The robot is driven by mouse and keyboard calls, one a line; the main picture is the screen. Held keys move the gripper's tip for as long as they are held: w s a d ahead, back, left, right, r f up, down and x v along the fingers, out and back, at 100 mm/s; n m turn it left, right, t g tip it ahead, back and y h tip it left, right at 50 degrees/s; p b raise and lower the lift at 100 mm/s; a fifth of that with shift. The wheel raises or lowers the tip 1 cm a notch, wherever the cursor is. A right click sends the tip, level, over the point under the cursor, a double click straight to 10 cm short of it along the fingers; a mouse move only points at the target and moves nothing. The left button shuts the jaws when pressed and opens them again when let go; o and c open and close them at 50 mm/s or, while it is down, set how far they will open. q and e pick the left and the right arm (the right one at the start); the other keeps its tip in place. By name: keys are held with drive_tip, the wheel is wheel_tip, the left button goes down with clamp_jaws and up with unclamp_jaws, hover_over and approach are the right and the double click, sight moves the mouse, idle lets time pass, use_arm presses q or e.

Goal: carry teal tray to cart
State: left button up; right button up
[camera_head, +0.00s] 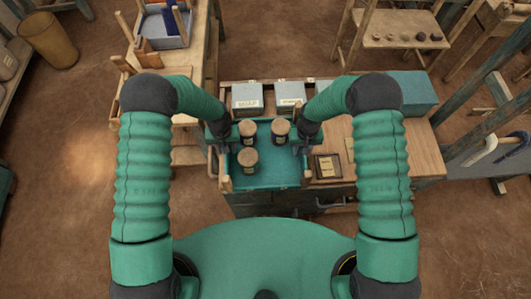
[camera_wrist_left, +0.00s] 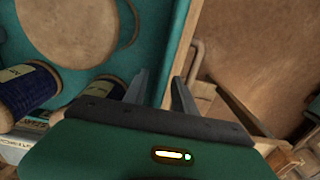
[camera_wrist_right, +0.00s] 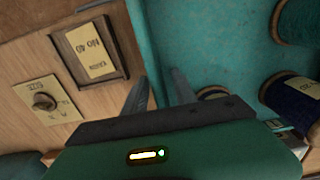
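In the left wrist view, the tray rim (camera_wrist_left: 181,38) runs down between the two fingers (camera_wrist_left: 160,84). My right gripper (camera_head: 306,142) is at the right side wall, and in the right wrist view the rim (camera_wrist_right: 140,40) passes between its fingers (camera_wrist_right: 160,85). I cannot tell whether the fingers press on the walls. What supports the tray is partly hidden.
A wooden top (camera_head: 415,150) with drawers below stands right of the tray, bearing a small framed label (camera_head: 327,167) and a teal box (camera_head: 410,90). Pale labelled boxes (camera_head: 247,97) stand behind the tray. A wooden bench (camera_head: 190,95) is at back left.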

use_arm(q)
drive_tip(key=shift+a, duration=0.1)
use_arm(e)
drive_tip(key=shift+w+a, duration=0.1)
use_arm(q)
drive_tip(key=shift+w+r, duration=0.1)
drive_tip(key=shift+r, duration=0.2)
wheel_tip(320, 180, up, 11)
drive_tip(key=shift+r, duration=0.1)
use_arm(e)
drive_tip(key=shift+r, duration=0.1)
wheel_tip(320, 180, up, 12)
drive_tip(key=shift+f, duration=0.1)
